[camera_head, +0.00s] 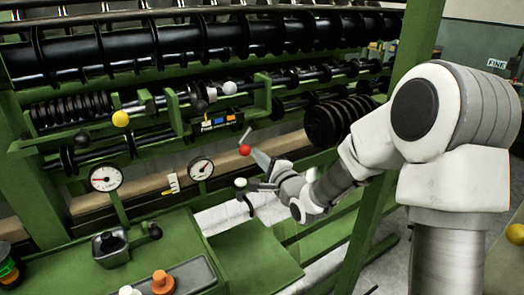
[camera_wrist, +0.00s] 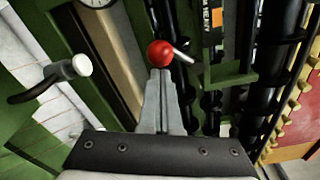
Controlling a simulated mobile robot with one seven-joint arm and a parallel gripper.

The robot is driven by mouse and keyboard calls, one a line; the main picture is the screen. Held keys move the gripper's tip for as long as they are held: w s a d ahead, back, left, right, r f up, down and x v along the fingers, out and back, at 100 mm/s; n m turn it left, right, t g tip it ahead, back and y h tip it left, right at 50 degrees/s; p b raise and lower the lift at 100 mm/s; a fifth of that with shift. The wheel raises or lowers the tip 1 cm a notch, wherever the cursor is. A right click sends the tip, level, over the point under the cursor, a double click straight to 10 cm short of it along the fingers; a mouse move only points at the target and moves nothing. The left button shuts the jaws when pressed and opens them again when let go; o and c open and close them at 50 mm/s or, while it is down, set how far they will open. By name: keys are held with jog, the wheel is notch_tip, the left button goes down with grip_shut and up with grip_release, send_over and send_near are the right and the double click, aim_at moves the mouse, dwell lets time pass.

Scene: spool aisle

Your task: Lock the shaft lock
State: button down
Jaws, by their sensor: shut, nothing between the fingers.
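A lever with a red ball knob (camera_head: 244,150) and a short metal rod sits on the front of a green spool machine; no readable label shows whether it is the shaft lock. In the wrist view the red ball (camera_wrist: 160,53) is straight beyond my fingertips, its rod pointing to the right. My gripper (camera_head: 258,159) is shut and empty, its tips right at the ball. In the wrist view the two fingers (camera_wrist: 160,88) lie together. I cannot tell whether they touch the ball. The lever's mount is partly hidden.
Other knobs stand nearby: yellow (camera_head: 120,119), grey (camera_head: 229,88) and black (camera_head: 82,141). Two gauges (camera_head: 105,178) (camera_head: 201,169) are left of my gripper. A black handle with a pale end (camera_wrist: 82,65) is close on the left. Black rollers (camera_head: 200,45) run above; a green post (camera_head: 370,210) stands behind my arm.

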jog(key=m+p, duration=0.1)
jog(key=a+r+m+p, duration=0.1)
jog(key=m+p, duration=0.1)
jog(key=s+r+m+p, duration=0.1)
jog(key=shift+a+m+p, duration=0.3)
jog(key=shift+a, duration=0.05)
jog(key=shift+s+a+r+m+g+p, duration=0.25)
jog(key=shift+r+m+p, duration=0.15)
jog(key=shift+m+p, duration=0.55)
jog(key=shift+s+a+r+m+g+p, duration=0.15)
jog(key=shift+r+m+p, duration=0.25)
jog(key=shift+m+p, duration=0.55)
jog(key=shift+a, duration=0.1)
jog(key=shift+f, duration=0.15)
